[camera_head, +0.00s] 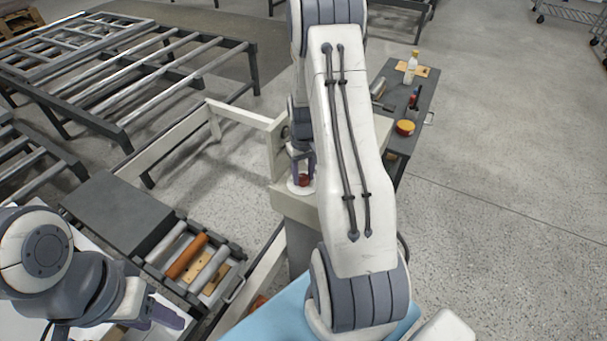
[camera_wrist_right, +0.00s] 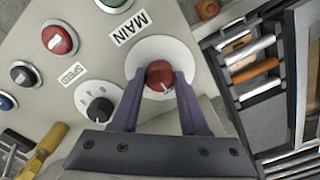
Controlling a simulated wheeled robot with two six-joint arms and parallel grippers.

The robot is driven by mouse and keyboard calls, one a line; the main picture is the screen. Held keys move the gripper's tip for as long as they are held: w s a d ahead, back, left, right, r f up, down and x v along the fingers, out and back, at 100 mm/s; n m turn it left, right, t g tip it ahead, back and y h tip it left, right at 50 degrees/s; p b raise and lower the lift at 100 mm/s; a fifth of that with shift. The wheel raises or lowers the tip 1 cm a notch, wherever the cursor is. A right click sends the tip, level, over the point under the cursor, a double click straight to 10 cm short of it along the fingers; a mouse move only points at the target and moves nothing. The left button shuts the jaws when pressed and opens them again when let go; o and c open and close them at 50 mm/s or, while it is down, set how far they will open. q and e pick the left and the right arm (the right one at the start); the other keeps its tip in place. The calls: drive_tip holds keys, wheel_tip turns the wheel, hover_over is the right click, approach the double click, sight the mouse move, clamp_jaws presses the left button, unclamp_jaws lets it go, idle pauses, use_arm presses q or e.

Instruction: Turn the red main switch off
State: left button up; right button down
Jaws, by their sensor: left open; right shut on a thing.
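The red main switch (camera_wrist_right: 159,76) is a round red knob on a white disc beside the label MAIN, on a grey control panel (camera_wrist_right: 200,95). My right gripper (camera_wrist_right: 160,82) has its two purple fingers shut on the knob, one on each side. In the head view the red knob (camera_head: 304,180) shows between the fingers of the right gripper (camera_head: 302,170), partly hidden by them. My left gripper (camera_head: 165,316) is open at the lower left, far from the panel.
The panel also carries another red knob (camera_wrist_right: 60,39), a black speed dial (camera_wrist_right: 99,108) and a green button (camera_wrist_right: 113,2). A dark cart (camera_head: 415,100) with a bottle (camera_head: 411,68) stands behind my right arm. Rollers (camera_head: 186,256) lie in a tray at the lower left.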

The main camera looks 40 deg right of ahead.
sight(303, 177)
drive_tip(key=shift+w, duration=0.1)
drive_tip(key=shift+c, duration=2.1)
unclamp_jaws()
wheel_tip(303, 177, up, 10)
drive_tip(key=b, duration=0.2)
drive_tip(key=shift+r, duration=0.25)
